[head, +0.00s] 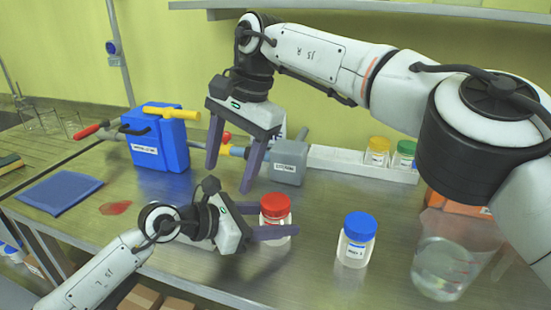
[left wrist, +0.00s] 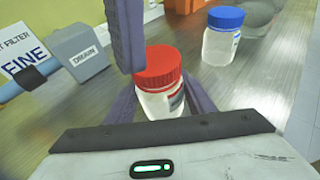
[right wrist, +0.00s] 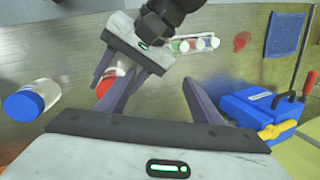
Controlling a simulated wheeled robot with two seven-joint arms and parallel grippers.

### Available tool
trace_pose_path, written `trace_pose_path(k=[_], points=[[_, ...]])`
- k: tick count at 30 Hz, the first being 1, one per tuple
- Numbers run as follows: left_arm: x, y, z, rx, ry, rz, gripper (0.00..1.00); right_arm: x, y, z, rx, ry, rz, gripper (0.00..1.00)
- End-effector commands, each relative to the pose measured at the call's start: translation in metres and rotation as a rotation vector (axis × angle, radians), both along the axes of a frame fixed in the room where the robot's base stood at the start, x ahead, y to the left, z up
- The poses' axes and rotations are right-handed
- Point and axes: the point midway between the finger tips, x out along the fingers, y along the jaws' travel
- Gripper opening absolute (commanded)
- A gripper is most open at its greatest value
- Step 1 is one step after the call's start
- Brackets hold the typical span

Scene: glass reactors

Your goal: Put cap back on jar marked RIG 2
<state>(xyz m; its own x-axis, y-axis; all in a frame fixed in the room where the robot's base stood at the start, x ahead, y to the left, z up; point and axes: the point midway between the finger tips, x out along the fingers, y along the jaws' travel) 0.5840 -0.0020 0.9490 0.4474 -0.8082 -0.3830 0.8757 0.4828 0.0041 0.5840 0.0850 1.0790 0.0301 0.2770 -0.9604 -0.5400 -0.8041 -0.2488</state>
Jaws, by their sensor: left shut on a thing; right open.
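A clear glass jar with a red cap (head: 275,206) stands on the bench, its label too small to read; the cap sits on its top. My left gripper (head: 268,220) is shut around this jar, one finger on each side, as the left wrist view also shows (left wrist: 160,95). I cannot tell whether the cap is tightened. A second jar with a blue cap (head: 356,240) stands upright to the right, its label not legible. My right gripper (head: 230,172) is open and empty, fingers pointing down, above and behind the red-capped jar. One right finger crosses the left wrist view beside the cap.
A large glass beaker (head: 445,265) stands at the front right under my right arm. Yellow-capped (head: 377,151) and green-capped (head: 403,153) jars stand in a white tray at the back. A blue box (head: 158,140), grey block (head: 290,168) and blue cloth (head: 60,191) lie around.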

Motion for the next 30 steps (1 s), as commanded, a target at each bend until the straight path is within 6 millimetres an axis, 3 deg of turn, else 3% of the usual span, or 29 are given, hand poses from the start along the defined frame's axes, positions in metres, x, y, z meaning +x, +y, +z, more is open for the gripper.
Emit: trace_pose_path(k=[3, 9, 23, 30], points=[[0.0, 0.0, 0.0, 0.001, 0.0, 0.0, 0.0, 0.002, -0.042, 0.007, -0.145, -0.02, 0.124, 0.6], [0.0, 0.0, 0.0, 0.001, 0.0, 0.0, 0.0, 0.0, -0.08, 0.015, -0.267, -0.011, 0.239, 0.6], [0.0, 0.0, 0.0, 0.001, 0.0, 0.0, 0.0, -0.001, -0.085, 0.014, -0.285, -0.006, 0.26, 0.6], [0.0, 0.0, 0.0, 0.001, 0.0, 0.0, 0.0, -0.002, -0.086, -0.015, -0.284, -0.002, 0.261, 0.6]])
